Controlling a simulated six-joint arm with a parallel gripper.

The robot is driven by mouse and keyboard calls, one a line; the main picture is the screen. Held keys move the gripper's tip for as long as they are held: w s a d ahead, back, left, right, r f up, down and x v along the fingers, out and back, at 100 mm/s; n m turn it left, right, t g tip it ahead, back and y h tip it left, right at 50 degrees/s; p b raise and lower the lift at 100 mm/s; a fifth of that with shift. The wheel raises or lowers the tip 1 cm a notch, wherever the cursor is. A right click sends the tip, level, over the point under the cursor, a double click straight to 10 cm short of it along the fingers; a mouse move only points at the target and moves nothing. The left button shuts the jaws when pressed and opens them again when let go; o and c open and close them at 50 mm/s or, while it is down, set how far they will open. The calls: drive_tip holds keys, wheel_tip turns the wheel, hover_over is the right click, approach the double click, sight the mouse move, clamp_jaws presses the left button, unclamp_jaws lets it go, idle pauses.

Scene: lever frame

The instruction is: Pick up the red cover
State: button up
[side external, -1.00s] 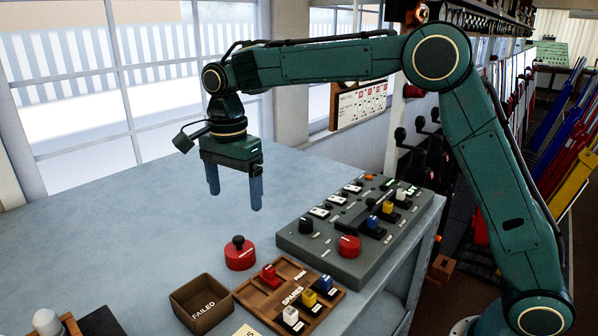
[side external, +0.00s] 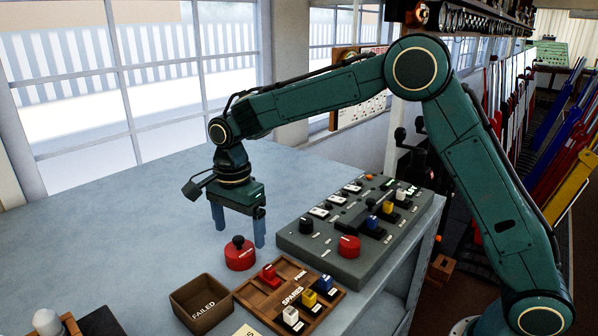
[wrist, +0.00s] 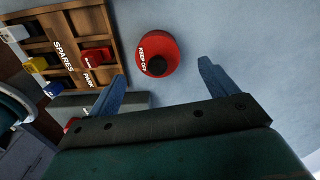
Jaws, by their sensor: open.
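The red cover (side external: 240,260) is a round red cap with a black knob on top, standing on the blue-grey table. It also shows in the wrist view (wrist: 168,46), where its lettering reads "KEEP OFF". My gripper (side external: 240,238) points down, open and empty, with its fingers close above or just behind the cover; the exact gap is unclear. In the wrist view the cover appears beyond and between the two fingertips (wrist: 163,70), nothing hiding it.
A wooden spares tray (side external: 244,295) with red, white, yellow and blue pieces stands in front of the cover. A "FAILED" box (side external: 203,318) is at front left. A grey console (side external: 312,255) with a red knob stands to the right. The table behind is clear.

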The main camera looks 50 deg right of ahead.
sight(239, 237)
drive_tip(key=shift+f, duration=0.1)
drive_tip(key=shift+s+a+f, duration=0.1)
drive_tip(key=shift+f, duration=2.4)
drive_tip(key=shift+c, duration=0.3)
drive_tip(key=c, duration=1)
